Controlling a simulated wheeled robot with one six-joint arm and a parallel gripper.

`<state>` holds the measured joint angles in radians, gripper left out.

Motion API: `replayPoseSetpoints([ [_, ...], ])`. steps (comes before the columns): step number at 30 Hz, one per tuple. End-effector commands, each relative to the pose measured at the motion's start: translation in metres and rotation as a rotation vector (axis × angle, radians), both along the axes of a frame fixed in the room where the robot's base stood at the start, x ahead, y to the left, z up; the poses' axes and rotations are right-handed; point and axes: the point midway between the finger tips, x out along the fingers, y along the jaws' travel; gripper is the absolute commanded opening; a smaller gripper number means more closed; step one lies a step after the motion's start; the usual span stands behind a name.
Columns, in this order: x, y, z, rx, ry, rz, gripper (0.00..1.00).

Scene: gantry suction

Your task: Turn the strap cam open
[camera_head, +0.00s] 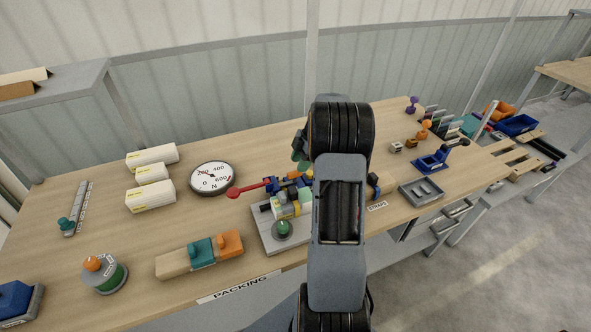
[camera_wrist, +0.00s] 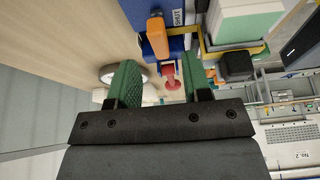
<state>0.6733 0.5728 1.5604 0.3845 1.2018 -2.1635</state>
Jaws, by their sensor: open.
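A blue block (camera_wrist: 178,18) with a "SHUT" label and an orange lever (camera_wrist: 157,36) shows at the top of the wrist view; I take this to be the strap cam. A red knob-like part (camera_wrist: 171,77) lies below it, seen between my fingers. In the head view, the fixture (camera_head: 270,232) stands on the bench with a red-handled lever (camera_head: 248,188) and blue parts, partly hidden by my arm. My gripper (camera_wrist: 160,88) is open, with green fingertips apart and nothing gripped. Its green tip (camera_head: 300,147) shows beside my arm in the head view. Contact with the lever cannot be seen.
A round gauge (camera_head: 212,178) and white boxes (camera_head: 150,195) stand left of the fixture. A wooden block with teal and orange pieces (camera_head: 200,254) lies in front. A grey tray (camera_head: 421,192) and blue clamp (camera_head: 432,161) stand to the right. A green-and-white block (camera_wrist: 246,22) is close at right.

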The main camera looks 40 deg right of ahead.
Motion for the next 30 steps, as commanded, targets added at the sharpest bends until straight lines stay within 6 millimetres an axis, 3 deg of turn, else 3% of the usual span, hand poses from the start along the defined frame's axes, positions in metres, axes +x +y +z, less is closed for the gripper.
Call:
replayPoseSetpoints([
  [9,0.004,0.014,-0.032,0.0,0.001,0.004,0.45],
  [22,0.004,0.016,-0.038,-0.001,0.0,0.002,0.45],
  [30,0.004,0.016,-0.037,-0.001,0.0,0.002,0.19],
])
